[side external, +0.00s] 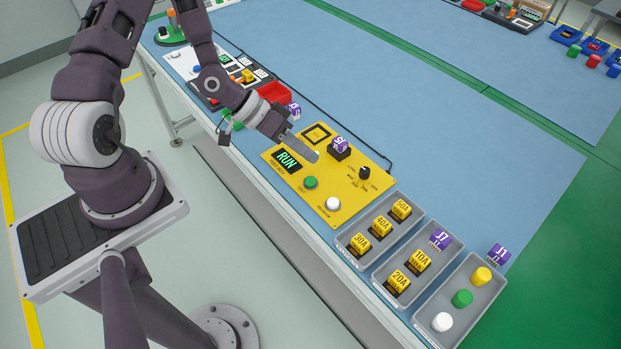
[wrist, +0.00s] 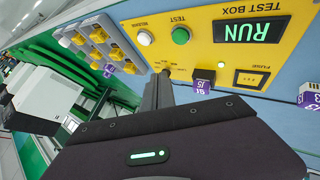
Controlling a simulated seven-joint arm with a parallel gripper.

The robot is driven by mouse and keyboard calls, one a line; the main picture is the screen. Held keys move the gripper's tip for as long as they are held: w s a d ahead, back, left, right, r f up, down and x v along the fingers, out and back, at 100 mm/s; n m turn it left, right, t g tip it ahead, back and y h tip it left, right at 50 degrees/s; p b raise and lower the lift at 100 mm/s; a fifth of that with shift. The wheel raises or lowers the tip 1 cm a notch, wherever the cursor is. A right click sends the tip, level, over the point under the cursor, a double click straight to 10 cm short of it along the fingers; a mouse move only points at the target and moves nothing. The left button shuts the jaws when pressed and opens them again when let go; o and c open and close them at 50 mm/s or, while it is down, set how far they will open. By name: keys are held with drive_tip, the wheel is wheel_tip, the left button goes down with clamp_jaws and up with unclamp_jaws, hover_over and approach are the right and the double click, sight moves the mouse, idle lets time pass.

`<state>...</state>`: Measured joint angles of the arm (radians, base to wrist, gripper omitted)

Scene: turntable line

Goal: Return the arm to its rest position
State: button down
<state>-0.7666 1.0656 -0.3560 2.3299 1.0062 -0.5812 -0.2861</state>
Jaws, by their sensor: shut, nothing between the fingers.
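My gripper (side external: 314,155) is shut and empty above the yellow test box (side external: 350,186), whose display (side external: 287,161) reads RUN. In the wrist view its dark fingers (wrist: 160,84) reach toward the panel, and the camera housing hides the lower middle. A purple J5 block (side external: 340,145) stands on the panel beyond the fingertips; it also shows in the wrist view (wrist: 203,82). The panel also bears a green button (side external: 310,182), a white button (side external: 333,203), a black knob (side external: 364,173) and a black-framed fuse spot (side external: 316,134).
Grey trays to the right hold yellow fuse blocks (side external: 383,226), a purple J7 block (side external: 439,239) and coloured caps (side external: 462,298). A purple J1 block (side external: 499,253) sits beyond them.

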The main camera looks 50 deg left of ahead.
idle(0.5)
drive_tip(key=s+a+r+m+g+y, duration=0.1)
drive_tip(key=a+r+y, duration=0.3)
drive_tip(key=r, duration=0.4)
drive_tip(key=s+a+r+y, duration=0.1)
drive_tip(key=a+r+y, duration=0.3)
drive_tip(key=r, duration=0.3)
drive_tip(key=s+d+r, duration=0.4)
drive_tip(key=s+r, duration=0.2)
drive_tip(key=s, duration=0.2)
drive_tip(key=s+d+r+n+h, duration=0.1)
drive_tip(key=s+d+r, duration=0.4)
drive_tip(key=s, duration=0.4)
drive_tip(key=shift+r+n, duration=0.3)
drive_tip(key=shift+r, duration=0.6)
